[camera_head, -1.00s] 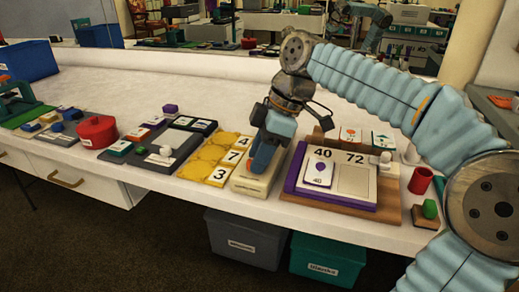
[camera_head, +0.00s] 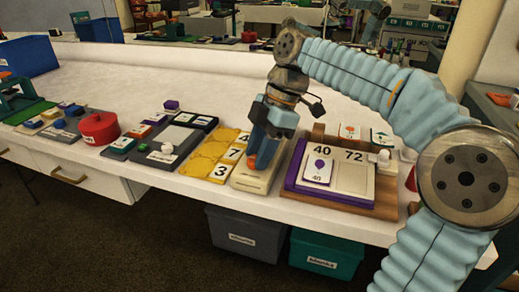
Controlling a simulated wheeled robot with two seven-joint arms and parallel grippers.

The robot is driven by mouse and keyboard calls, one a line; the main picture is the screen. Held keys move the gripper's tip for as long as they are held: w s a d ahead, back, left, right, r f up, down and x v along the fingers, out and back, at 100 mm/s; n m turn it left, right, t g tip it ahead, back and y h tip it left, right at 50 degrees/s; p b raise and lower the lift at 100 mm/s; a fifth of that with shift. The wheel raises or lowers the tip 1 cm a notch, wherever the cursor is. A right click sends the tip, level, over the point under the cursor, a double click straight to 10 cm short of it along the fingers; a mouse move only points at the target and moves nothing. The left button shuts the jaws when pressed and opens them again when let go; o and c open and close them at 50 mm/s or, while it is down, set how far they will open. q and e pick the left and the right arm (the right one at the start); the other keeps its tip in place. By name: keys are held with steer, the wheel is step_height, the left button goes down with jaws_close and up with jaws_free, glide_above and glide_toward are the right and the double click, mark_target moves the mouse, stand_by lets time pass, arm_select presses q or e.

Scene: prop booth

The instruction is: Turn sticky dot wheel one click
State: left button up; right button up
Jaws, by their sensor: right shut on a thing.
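My right gripper (camera_head: 262,151) reaches down over a narrow cream base (camera_head: 249,184) near the table's front edge. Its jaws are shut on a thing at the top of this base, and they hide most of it. A small orange patch (camera_head: 252,161) shows beside the fingertips; I cannot tell whether it is part of the wheel or of the gripper. The sticky dot wheel itself cannot be made out clearly. My left gripper is not in view.
Left of the cream base is a yellow tray (camera_head: 206,157) with number cards. Right of it is a purple-edged board (camera_head: 345,183) marked 40 and 72, with a white knob (camera_head: 383,158). A round red box (camera_head: 99,128) stands farther left.

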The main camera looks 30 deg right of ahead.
steer(key=o, duration=1)
steer(key=shift+o, duration=0.2)
steer(key=p+v, duration=0.1)
steer(key=v, duration=1.2)
steer(key=shift+r, duration=0.35)
steer(key=shift+d, duration=0.1)
